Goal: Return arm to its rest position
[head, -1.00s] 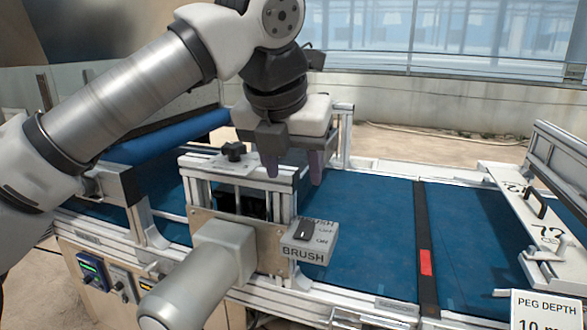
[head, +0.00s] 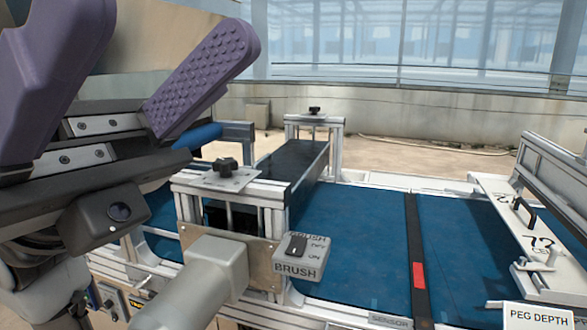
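My gripper (head: 125,85) is large and close to the camera at the upper left of the head view. Its two purple padded fingers are spread apart, and nothing shows between them. It is held up and clear of the seeder, to the left of the brush unit. The wrist housing with a small camera is below the fingers. Most of my arm is out of view or hidden behind the gripper.
The brush unit (head: 232,185) with its BRUSH switch box (head: 303,258) stands on the blue conveyor belt (head: 365,220). A frame numbered 72 (head: 535,235) crosses the belt at right. A PEG DEPTH sign (head: 538,315) is at the lower right corner.

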